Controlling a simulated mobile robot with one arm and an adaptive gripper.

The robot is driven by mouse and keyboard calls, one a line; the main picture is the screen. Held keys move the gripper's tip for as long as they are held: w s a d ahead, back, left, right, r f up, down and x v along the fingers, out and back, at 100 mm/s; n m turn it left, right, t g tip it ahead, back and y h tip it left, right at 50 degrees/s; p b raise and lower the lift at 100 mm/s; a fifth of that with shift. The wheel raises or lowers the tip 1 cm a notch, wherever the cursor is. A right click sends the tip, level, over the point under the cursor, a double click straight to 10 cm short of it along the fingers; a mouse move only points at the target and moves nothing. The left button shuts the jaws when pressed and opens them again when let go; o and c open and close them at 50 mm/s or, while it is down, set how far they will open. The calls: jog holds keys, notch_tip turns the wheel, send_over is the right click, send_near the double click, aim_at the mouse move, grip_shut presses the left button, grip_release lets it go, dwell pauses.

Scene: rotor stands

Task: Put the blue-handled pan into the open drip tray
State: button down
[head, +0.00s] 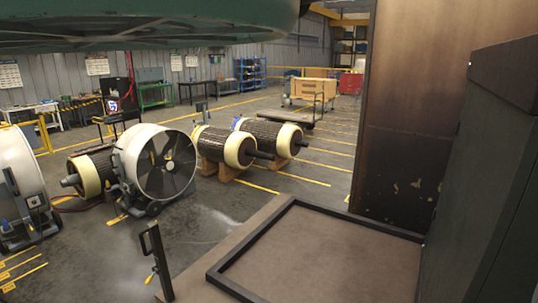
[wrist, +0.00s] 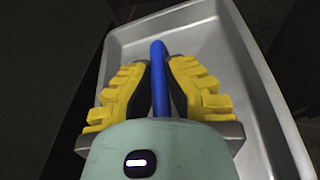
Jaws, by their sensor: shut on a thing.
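In the wrist view, a blue handle (wrist: 159,75) runs between the two yellow-padded fingers of my gripper (wrist: 160,72), which is shut on it. A pale grey rectangular pan with raised walls (wrist: 242,55) lies beneath the fingers. The gripper hides its near part, and I cannot tell where the handle joins it. In the head view, an open, shallow tray-like surface with a dark raised rim (head: 350,216) is at lower right, and its brown bottom looks empty. I cannot tell whether it is the drip tray. My gripper does not show in the head view.
A tall brown panel (head: 408,110) stands behind the rimmed surface, and a dark cabinet (head: 490,170) is on its right. A black upright post (head: 157,262) stands to its left. A large fan (head: 158,165) and rotors on stands (head: 225,145) stand farther left. Grey floor lies between.

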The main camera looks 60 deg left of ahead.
jog(key=w, duration=0.1)
jog(key=w+a+n+t+y+b, duration=0.1)
jog(key=w+a+n+b, duration=0.1)
jog(key=shift+a+r+y, duration=0.1)
jog(key=shift+r+y, duration=0.15)
jog(key=shift+y, duration=0.15)
jog(key=shift+w+a+r+n+t+y+b, duration=0.25)
jog(key=shift+w+a+n+t+y+b, duration=0.15)
jog(key=shift+b, duration=0.2)
jog(key=shift+w+a+r+n+t+y+b, duration=0.2)
jog(key=shift+w+a+n+y+b, duration=0.1)
jog(key=shift+a+b, duration=0.2)
jog(key=shift+w+a+r+n+t+y+b, duration=0.2)
jog(key=shift+w+a+y+b, duration=0.1)
jog(key=shift+a+b, duration=0.15)
jog(key=a+n+y+b, duration=0.85)
jog(key=a+b, duration=0.25)
jog(key=a, duration=0.3)
jog(key=s+a+f+n+g+y+b, duration=0.25)
jog(key=s+a+n+y+b, duration=0.2)
jog(key=a, duration=0.25)
jog(key=s+a+f+n+g+y+b, duration=0.25)
jog(key=s+a+y, duration=0.2)
jog(key=a, duration=0.25)
notch_tip(320, 180, up, 25)
jog(key=p, duration=3.1)
jog(key=shift+w+r+h, duration=0.15)
jog(key=shift+r+h, duration=0.05)
jog(key=shift+h, duration=0.25)
